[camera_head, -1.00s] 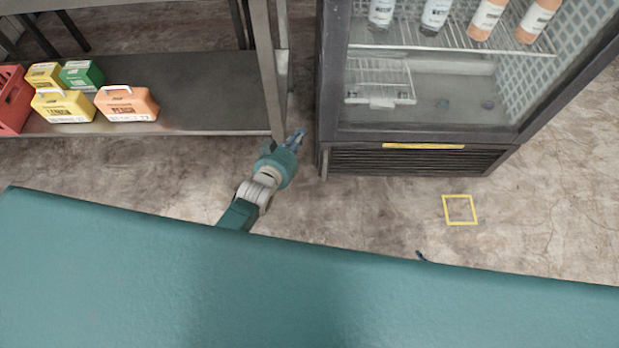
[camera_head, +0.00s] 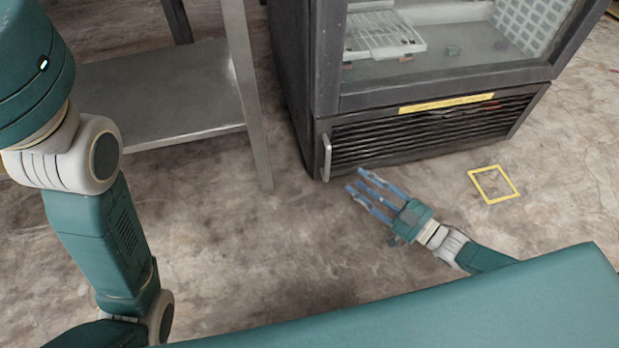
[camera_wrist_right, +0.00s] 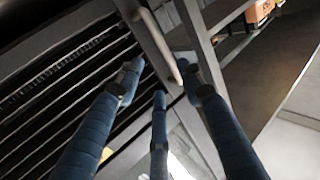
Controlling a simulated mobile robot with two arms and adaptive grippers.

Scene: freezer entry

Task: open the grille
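The black slatted grille (camera_head: 420,135) is at the bottom of the grey display fridge and looks closed. Its pale vertical handle (camera_head: 326,157) is at the grille's left end. My right gripper (camera_head: 358,188) is low over the floor in front of that end, blue fingers spread, pointing at the handle. In the right wrist view the grille (camera_wrist_right: 60,90) fills the left side. The handle (camera_wrist_right: 160,45) lies between the open fingers (camera_wrist_right: 163,85); I see no grip on it. My left arm rises at the left of the head view; its gripper is out of frame.
A metal shelf table (camera_head: 170,95) stands left of the fridge (camera_head: 320,60), its leg (camera_head: 250,110) near the handle side. A yellow square (camera_head: 494,184) marks the floor at right. The floor around the right gripper is clear.

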